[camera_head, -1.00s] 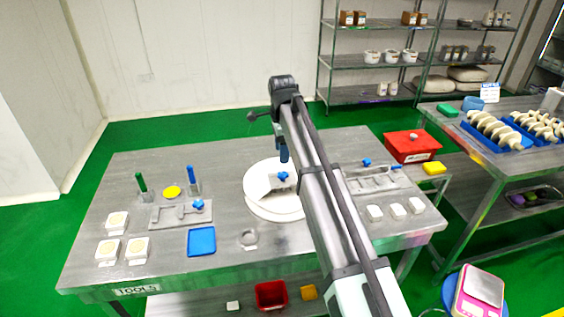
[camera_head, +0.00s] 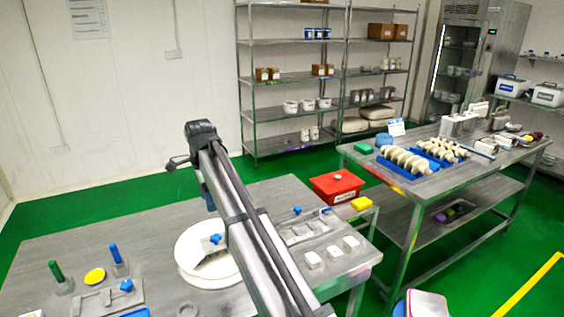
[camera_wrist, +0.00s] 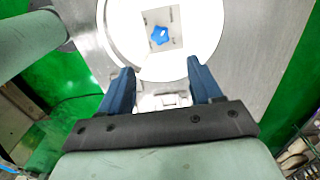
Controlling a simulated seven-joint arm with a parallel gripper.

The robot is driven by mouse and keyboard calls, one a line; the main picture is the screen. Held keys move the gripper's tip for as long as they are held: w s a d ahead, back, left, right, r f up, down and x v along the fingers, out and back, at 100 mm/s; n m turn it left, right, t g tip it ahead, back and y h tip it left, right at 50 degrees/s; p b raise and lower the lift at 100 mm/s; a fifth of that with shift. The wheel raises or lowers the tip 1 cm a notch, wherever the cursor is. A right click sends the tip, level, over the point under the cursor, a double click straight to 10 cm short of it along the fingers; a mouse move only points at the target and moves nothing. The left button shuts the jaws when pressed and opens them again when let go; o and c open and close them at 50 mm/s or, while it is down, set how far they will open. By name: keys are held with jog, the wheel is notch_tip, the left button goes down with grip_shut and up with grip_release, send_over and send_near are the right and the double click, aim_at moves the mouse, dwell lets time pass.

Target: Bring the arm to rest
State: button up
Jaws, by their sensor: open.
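My gripper (camera_wrist: 160,86) shows in the wrist view with its two blue fingers apart and nothing between them. It hangs above the steel table, near the edge of a round white disc (camera_wrist: 207,54). On the disc sits a pale square plate with a blue star knob (camera_wrist: 160,36). In the head view my arm reaches up across the table, with the gripper (camera_head: 208,198) mostly hidden behind the arm. The white disc (camera_head: 192,268) lies just left of the arm, partly covered by it.
Several white blocks (camera_head: 313,260) lie right of the arm. Green and blue upright tools (camera_head: 117,262) stand left. A second table (camera_head: 440,187) with blue trays is at right.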

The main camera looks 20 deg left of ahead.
jog(key=s+d+f, duration=0.2)
jog(key=d+f, duration=0.1)
jog(key=s+d+f+n, duration=0.1)
jog(key=s+d+f, duration=0.1)
jog(key=d+f, duration=0.1)
jog(key=s+d+f+n, duration=0.1)
jog(key=s+d+f, duration=0.2)
jog(key=d, duration=0.1)
jog(key=shift+d+f+g, duration=0.15)
jog(key=shift+d+g, duration=0.05)
jog(key=shift+g, duration=0.2)
jog(key=s+d+f+n+g, duration=0.1)
jog(key=s+d+f+n, duration=0.1)
jog(key=s+d+f, duration=0.5)
jog(key=s+d+f+n, duration=0.2)
jog(key=s+d+f, duration=0.3)
jog(key=d, duration=0.3)
jog(key=s+d+f+n+g+h, duration=0.1)
jog(key=s+d+f+g, duration=0.15)
jog(key=d+f, duration=2.2)
jog(key=s+d+f+n+g, duration=0.1)
jog(key=s+d+f, duration=0.4)
jog(key=s+f, duration=0.2)
jog(key=s+d+f+n+g+y, duration=0.1)
jog(key=s+d+f, duration=0.5)
jog(key=s+f, duration=0.2)
jog(key=shift+s+f, duration=0.25)
jog(key=shift+f, duration=0.35)
jog(key=shift+d+g, duration=0.1)
jog(key=shift+g, duration=0.15)
